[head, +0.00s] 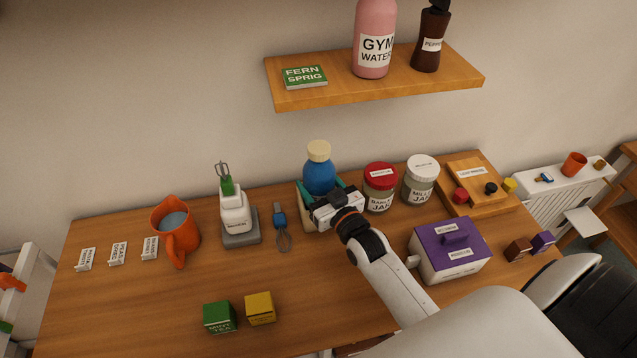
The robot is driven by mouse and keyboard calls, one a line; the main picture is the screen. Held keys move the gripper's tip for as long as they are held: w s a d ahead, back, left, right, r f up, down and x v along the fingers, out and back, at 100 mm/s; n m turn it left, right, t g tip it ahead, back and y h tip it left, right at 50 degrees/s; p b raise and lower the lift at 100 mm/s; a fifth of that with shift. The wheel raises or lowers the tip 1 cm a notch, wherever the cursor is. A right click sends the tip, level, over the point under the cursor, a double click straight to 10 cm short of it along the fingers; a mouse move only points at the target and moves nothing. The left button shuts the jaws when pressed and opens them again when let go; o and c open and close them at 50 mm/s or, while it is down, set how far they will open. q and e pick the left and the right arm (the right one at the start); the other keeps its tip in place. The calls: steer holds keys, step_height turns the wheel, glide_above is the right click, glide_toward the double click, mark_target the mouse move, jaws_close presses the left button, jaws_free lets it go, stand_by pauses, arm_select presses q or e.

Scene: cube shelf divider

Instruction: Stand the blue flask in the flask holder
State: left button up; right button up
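The blue flask (319,174) with a cream cap stands upright near the back of the table. Its lower part is hidden behind my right gripper. A cream, box-like holder (305,214) shows below and left of the flask; the flask appears to be in or just above it, but I cannot tell how deep it sits. My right gripper (331,187) is directly in front of the flask. My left gripper is not in view.
A red-lidded jar (380,188) and a white-lidded jar (421,181) stand right of the flask. A whisk (281,228) and a mixer (236,215) are left. A purple-lidded box (449,250) is at front right. A shelf (376,86) hangs above. The front-left table is mostly clear.

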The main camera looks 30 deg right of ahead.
steer(key=shift+r+p, duration=0.1)
steer(key=shift+p, duration=0.25)
stand_by(0.5)
steer(key=shift+f+b, duration=0.45)
steer(key=shift+f, duration=0.25)
stand_by(0.4)
steer(key=shift+r+p, duration=0.15)
steer(key=shift+p, duration=0.2)
steer(key=shift+r+p, duration=0.4)
steer(key=shift+r, duration=0.05)
steer(key=shift+r, duration=0.1)
steer(key=shift+p, duration=0.35)
stand_by(0.5)
steer(key=shift+s+f+b, duration=0.1)
steer(key=shift+f+b, duration=0.4)
steer(key=shift+f, duration=0.3)
stand_by(0.3)
